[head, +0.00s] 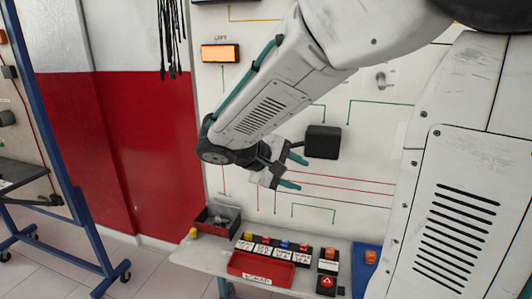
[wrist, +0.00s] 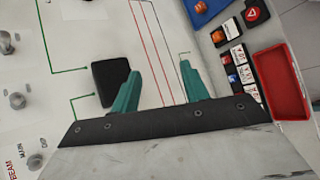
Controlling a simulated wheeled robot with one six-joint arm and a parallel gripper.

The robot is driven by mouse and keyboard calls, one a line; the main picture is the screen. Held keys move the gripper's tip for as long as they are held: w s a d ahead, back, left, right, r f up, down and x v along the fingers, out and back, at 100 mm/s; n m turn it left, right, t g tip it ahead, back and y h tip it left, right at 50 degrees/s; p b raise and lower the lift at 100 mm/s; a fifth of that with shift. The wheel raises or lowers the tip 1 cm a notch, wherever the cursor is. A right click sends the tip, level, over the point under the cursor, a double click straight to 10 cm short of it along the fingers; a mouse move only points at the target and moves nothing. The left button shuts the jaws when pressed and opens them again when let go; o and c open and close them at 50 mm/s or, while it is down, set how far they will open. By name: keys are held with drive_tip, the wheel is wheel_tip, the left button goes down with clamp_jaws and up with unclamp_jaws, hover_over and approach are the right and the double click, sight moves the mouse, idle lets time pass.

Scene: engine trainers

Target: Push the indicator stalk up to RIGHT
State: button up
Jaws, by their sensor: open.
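The black box (head: 322,142) on the white panel shows right of my gripper in the head view. It also shows in the wrist view (wrist: 110,82), partly behind one finger. I cannot make out the indicator stalk in either view. My gripper (head: 294,171) is open, its two teal fingers apart with nothing seen between them. It is in front of the panel, just left of and below the box; in the wrist view (wrist: 160,70) bare panel with red lines shows between the fingers. The lamp labelled LEFT (head: 220,53) glows orange.
Below the panel is a bench ledge (head: 205,258) with a red tray (head: 262,268), a row of labelled switches (head: 278,245), a dark bin (head: 218,217) and a hazard button (head: 327,282). Several metal knobs (wrist: 17,100) show at the wrist view's left. Black cables hang upper left.

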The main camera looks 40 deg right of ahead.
drive_tip(key=w+a+f+n+t+h, duration=0.1)
drive_tip(key=w+f+n+t+h, duration=0.15)
drive_tip(key=w, duration=0.65)
drive_tip(key=w+f+n+t+h, duration=0.1)
drive_tip(key=w+n+t+h, duration=0.25)
drive_tip(key=w, duration=0.55)
drive_tip(key=shift+m, duration=0.5)
drive_tip(key=x, duration=0.7)
drive_tip(key=shift+r, duration=0.1)
